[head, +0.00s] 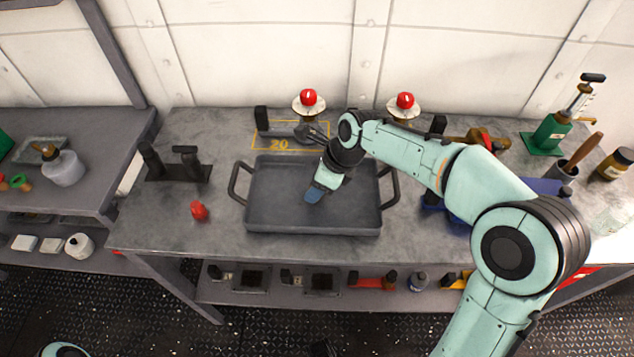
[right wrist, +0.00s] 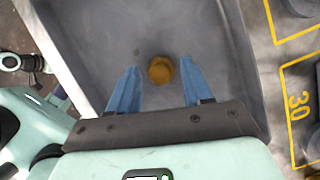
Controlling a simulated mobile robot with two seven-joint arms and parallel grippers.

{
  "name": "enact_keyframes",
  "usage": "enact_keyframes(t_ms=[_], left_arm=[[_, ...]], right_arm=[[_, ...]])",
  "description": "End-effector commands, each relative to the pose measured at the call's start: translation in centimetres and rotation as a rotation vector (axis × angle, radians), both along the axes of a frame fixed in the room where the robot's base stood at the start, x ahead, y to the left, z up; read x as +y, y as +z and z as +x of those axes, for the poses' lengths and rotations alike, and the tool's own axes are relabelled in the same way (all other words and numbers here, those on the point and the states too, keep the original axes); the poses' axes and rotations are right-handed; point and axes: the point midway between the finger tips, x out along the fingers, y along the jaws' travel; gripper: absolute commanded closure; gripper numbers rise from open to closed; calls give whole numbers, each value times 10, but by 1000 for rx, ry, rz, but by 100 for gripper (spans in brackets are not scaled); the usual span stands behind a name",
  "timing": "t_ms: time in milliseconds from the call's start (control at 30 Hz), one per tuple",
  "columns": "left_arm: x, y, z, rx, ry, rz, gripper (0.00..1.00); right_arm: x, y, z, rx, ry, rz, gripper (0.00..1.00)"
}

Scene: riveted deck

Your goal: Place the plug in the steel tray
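The steel tray (head: 262,218) is a grey rectangular pan with two loop handles in the middle of the bench; its floor (right wrist: 195,25) fills much of the right wrist view. A round brass-yellow piece (right wrist: 160,69), apparently the plug, shows over the tray floor; whether it touches the floor is hard to tell. My right gripper (head: 314,194) reaches down over the tray, and its blue fingers (right wrist: 159,66) are open. The yellow piece lies between the fingertips with gaps on both sides. In the head view my gripper hides it. My left gripper is not in view.
A red knob-like piece (head: 199,210) stands left of the tray. A black bracket (head: 178,168) is at the bench's left, and two red buttons (head: 308,98) (head: 405,100) are at the back. A green pump-like tool (head: 550,135) stands right. Bare bench lies in front of the tray.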

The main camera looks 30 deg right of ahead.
Motion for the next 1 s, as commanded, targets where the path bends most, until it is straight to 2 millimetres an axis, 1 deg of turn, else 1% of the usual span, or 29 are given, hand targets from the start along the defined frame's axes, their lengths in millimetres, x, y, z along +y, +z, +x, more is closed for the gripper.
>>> enact_keyframes(t_ms=[167,267,367,600,700,800,900,1000], left_arm=[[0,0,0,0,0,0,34],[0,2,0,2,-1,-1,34],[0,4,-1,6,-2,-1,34],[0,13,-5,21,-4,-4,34],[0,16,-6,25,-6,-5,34],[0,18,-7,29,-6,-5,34],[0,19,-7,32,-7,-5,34],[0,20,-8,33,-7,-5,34]], right_arm=[[0,1,0,-1,0,0,51],[-1,8,0,-3,-1,0,51],[-5,22,-4,-5,-2,-1,51],[-19,71,-19,-5,-2,-1,51],[-24,89,-24,-5,-2,-1,51],[-28,102,-29,-3,-2,0,51],[-30,110,-31,-2,-2,0,51],[-31,114,-33,0,0,0,51]])
